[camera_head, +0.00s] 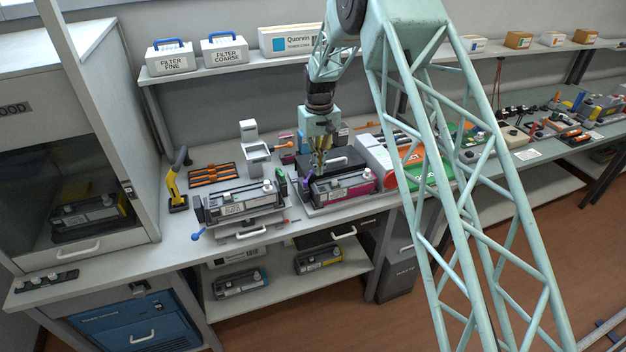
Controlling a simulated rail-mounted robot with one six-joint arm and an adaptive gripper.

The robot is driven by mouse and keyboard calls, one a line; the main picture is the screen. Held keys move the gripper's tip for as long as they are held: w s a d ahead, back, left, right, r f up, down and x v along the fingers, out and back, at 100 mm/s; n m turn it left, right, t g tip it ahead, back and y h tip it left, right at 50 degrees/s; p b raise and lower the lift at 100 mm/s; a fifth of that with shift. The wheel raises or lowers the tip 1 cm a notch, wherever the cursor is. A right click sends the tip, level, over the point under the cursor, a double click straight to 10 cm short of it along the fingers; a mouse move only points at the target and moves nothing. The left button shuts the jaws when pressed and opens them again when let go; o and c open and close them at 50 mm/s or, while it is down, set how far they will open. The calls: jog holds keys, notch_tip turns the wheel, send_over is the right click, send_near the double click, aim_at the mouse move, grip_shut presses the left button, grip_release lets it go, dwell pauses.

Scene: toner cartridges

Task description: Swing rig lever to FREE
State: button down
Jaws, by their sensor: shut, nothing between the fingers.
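A grey rig (240,222) on the bench holds a dark cartridge (238,204). A lever with a blue ball knob (196,236) sticks out at the rig's lower left. A small orange-red knob (285,221) shows at its right. No FREE marking is legible, and I cannot tell which of these is the rig lever. My gripper (319,172) is shut and empty, pointing down over the left end of a second unit that bears a magenta-marked cartridge (345,186). It is right of the rig, apart from both knobs. A purple part (307,174) shows beside my fingers; contact cannot be told.
A yellow handheld tool (176,188) stands left of the rig. Behind are an orange-black rack (212,174) and a white stand (253,150). Filter boxes (171,58) sit on the shelf above. The bench front left is mostly clear.

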jog(key=shift+w+a, duration=0.55)
jog(key=shift+a, duration=0.35)
dwell(0.8)
jog(key=shift+w+a, duration=0.2)
jog(key=shift+a, duration=0.65)
dwell(0.8)
jog(key=shift+r+p, duration=0.1)
jog(key=shift+p, duration=0.2)
notch_tip(320, 180, up, 7)
jog(key=p, duration=0.2)
dwell(0.9)
dwell(0.5)
